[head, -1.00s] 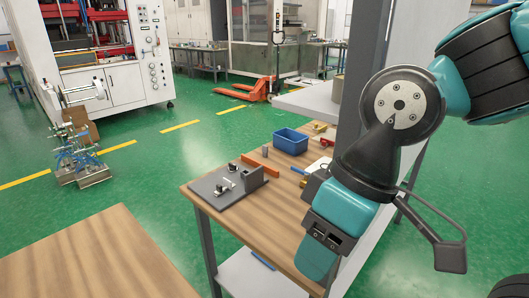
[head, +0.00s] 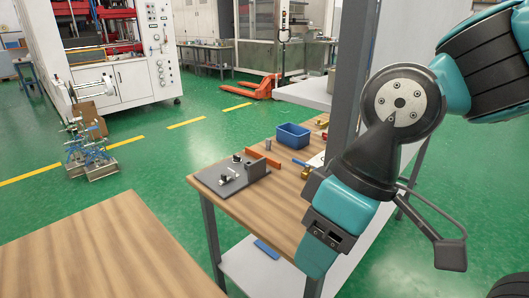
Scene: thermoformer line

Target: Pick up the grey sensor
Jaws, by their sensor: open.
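A small grey upright cylinder (head: 268,145) stands on the wooden workbench (head: 235,204), between the orange bar and the blue bin. It may be the grey sensor, but it is too small to tell. A grey plate (head: 213,183) at the bench's near left corner carries a grey block (head: 257,169) and small black and white parts. My arm crosses the right side of the head view, in front of the bench's right part. My gripper's fingertips do not show, and the arm hides part of the bench.
A blue bin (head: 292,136), an orange bar (head: 263,158) and small yellow and red parts are on the bench. A grey post (head: 351,75) rises at its right side. An empty wooden table (head: 105,255) is at front left. Green floor lies between them.

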